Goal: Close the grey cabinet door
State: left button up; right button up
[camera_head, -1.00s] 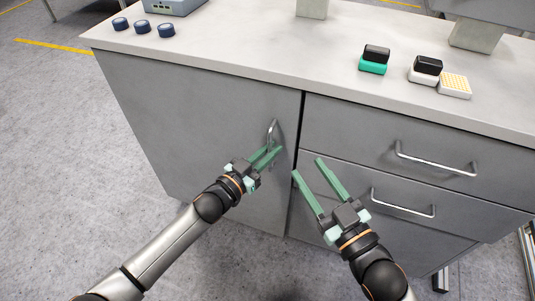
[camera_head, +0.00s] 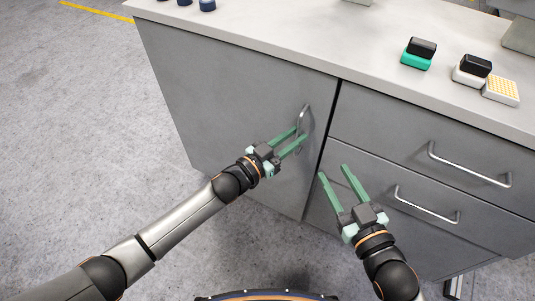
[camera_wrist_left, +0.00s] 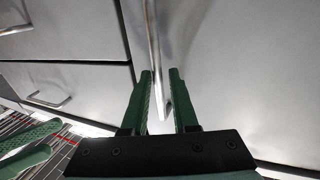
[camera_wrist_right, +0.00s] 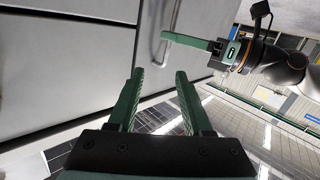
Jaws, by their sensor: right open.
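The grey cabinet door (camera_head: 225,95) is on the left of the cabinet front in the head view. It looks flush or nearly flush, with a narrow dark gap along its right edge. Its metal handle (camera_head: 304,122) is near that edge. My left gripper (camera_head: 297,138) is at the handle with its fingers apart. In the left wrist view the handle (camera_wrist_left: 155,50) passes between the fingers (camera_wrist_left: 160,75); contact is unclear. My right gripper (camera_head: 334,171) is open and empty, in front of the drawers close to the gap. It also shows in the right wrist view (camera_wrist_right: 160,75).
Drawers with metal handles (camera_head: 470,165) are to the right of the door. On the grey countertop (camera_head: 300,45) are a green-and-black block (camera_head: 418,55), a white-and-black block (camera_head: 471,70) and a yellow-dotted white block (camera_head: 500,91). The floor (camera_head: 80,150) to the left is clear.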

pick_arm(q)
jog(key=p+v, duration=0.2)
jog(key=v, duration=0.8)
jog(key=shift+s+a, duration=0.25)
jog(key=shift+s, duration=0.05)
pick_arm(e)
jog(key=s+f+m+g+h, duration=0.1)
jog(key=s+f+g, duration=0.5)
jog(key=f, duration=0.6)
jog(key=shift+f, duration=0.4)
pick_arm(q)
jog(key=shift+f, duration=0.15)
pick_arm(e)
jog(key=shift+a, duration=0.1)
